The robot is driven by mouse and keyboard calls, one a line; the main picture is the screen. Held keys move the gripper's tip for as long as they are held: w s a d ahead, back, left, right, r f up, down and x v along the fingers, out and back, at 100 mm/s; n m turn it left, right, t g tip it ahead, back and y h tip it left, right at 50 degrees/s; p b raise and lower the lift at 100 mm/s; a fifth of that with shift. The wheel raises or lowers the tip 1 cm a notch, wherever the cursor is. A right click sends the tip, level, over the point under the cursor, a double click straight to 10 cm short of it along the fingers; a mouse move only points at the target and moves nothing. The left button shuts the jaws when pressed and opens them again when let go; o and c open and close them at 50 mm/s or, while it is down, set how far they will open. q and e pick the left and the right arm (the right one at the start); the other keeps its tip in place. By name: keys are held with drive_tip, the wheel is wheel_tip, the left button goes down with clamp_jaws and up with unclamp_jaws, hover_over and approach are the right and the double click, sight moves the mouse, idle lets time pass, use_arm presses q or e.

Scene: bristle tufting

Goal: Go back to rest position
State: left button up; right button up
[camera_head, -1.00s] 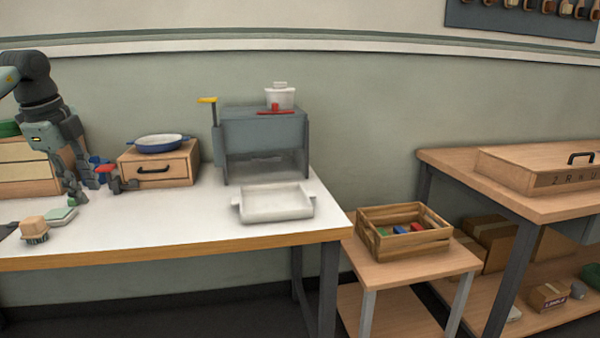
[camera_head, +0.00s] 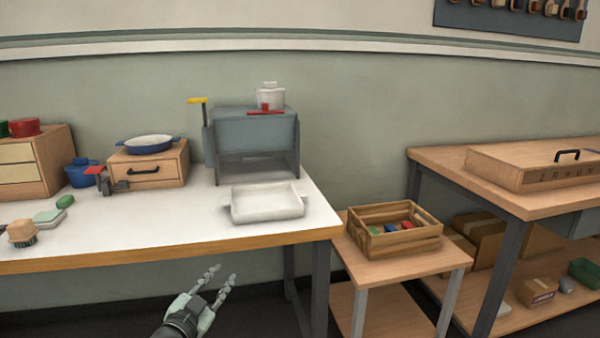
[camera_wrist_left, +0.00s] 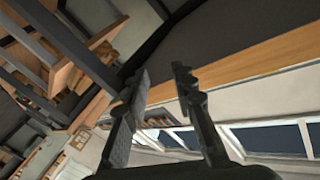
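My left gripper (camera_head: 221,277) is in front of the white worktable (camera_head: 150,222), seen at the bottom centre of the head view, with its fingers pointing up in the picture. Its two fingers are apart with nothing between them. In the left wrist view the gripper (camera_wrist_left: 161,75) also shows spread, empty fingers. My right gripper is in neither view.
The table carries a grey machine (camera_head: 252,135), a white tray (camera_head: 267,209), a drawer box (camera_head: 148,172) with a blue dish (camera_head: 148,144), and a brush block (camera_head: 22,232). A wooden crate (camera_head: 392,243) stands on a low side table. The floor space before the table looks clear.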

use_arm(q)
drive_tip(key=s+a+f+n+g+y, duration=0.35)
drive_tip(key=s+f, duration=0.45)
drive_tip(key=f, duration=0.3)
drive_tip(key=s+a+f+n+g+y, duration=0.2)
drive_tip(key=s+a+f+g+y, duration=0.15)
drive_tip(key=s+f, duration=0.5)
drive_tip(key=s+f+g, duration=0.3)
drive_tip(key=s+f, duration=0.4)
drive_tip(key=s, duration=0.4)
drive_tip(key=s+a+f+n+g+h, duration=0.1)
drive_tip(key=s+f+g, duration=0.2)
drive_tip(key=s+f, duration=0.5)
drive_tip(key=s, duration=0.3)
drive_tip(key=shift+g, duration=0.4)
drive_tip(key=shift+s+a+r, duration=0.1)
